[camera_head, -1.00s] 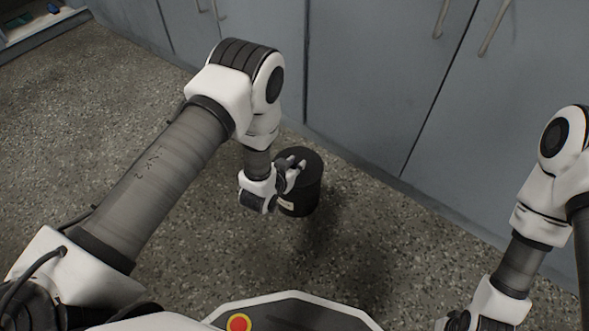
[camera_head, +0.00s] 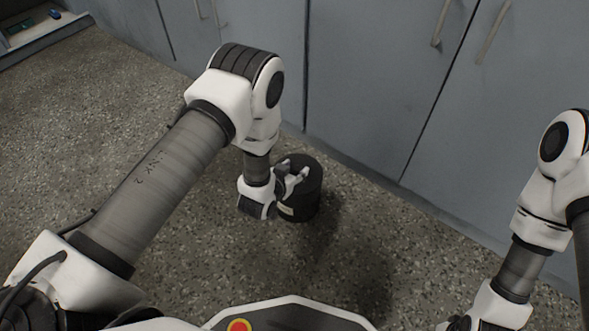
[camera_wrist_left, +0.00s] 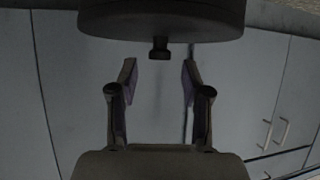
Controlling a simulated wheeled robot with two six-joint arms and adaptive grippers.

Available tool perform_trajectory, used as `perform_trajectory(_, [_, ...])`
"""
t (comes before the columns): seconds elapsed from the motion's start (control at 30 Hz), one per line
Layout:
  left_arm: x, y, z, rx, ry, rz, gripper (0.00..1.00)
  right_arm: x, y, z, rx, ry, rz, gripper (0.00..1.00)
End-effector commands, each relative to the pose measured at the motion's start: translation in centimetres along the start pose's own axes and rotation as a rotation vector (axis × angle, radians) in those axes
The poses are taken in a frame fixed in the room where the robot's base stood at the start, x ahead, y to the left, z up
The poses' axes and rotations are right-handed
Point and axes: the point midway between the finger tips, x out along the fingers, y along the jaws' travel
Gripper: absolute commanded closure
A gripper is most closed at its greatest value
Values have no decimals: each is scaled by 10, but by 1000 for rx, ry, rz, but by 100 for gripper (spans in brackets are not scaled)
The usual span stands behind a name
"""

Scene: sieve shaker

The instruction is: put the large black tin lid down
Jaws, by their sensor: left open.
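A black round tin (camera_head: 309,200) with a pale label patch shows beside my left gripper in the head view. Its dark top (camera_head: 311,172) is partly hidden by the fingers. In the left wrist view, the large black lid (camera_wrist_left: 160,22) fills the top edge, with a small dark knob (camera_wrist_left: 160,48) pointing toward my gripper. My left gripper (camera_head: 297,174) is open; its fingertips also show in the left wrist view (camera_wrist_left: 158,72). The knob lies between and just beyond the tips, apart from both. The seam between lid and tin cannot be made out.
Grey cabinets (camera_head: 375,75) with handles stand behind the tin. The speckled floor (camera_head: 110,130) is clear to the left. An open shelf (camera_head: 40,30) with small items is at the far left. My right arm is at the right; its gripper is out of frame.

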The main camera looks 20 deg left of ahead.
Motion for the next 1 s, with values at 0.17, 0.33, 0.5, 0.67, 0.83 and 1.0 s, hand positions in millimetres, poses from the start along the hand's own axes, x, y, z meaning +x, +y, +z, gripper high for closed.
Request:
perform_trajectory(0.17, [-51, 0, -6, -2, -10, -1, 51, -38, -1, 1, -6, -3, -1, 100])
perform_trajectory(0.33, [-93, 0, -4, -1, -9, 0, 51, -58, -1, 2, -10, -6, -1, 100])
perform_trajectory(0.5, [-113, 0, -1, -1, -5, 0, 51, -65, -1, 2, -10, -6, -1, 100])
perform_trajectory(0.67, [-115, 0, 1, -1, -5, 0, 51, -64, -1, 2, -10, -6, -1, 100])
perform_trajectory(0.83, [-140, -14, 41, -27, -235, -35, 51, -64, -1, 2, -10, -6, -1, 100])
perform_trajectory(1.0, [-245, -26, 122, -123, -803, -91, 51, -64, -1, 2, -10, -6, -1, 100])
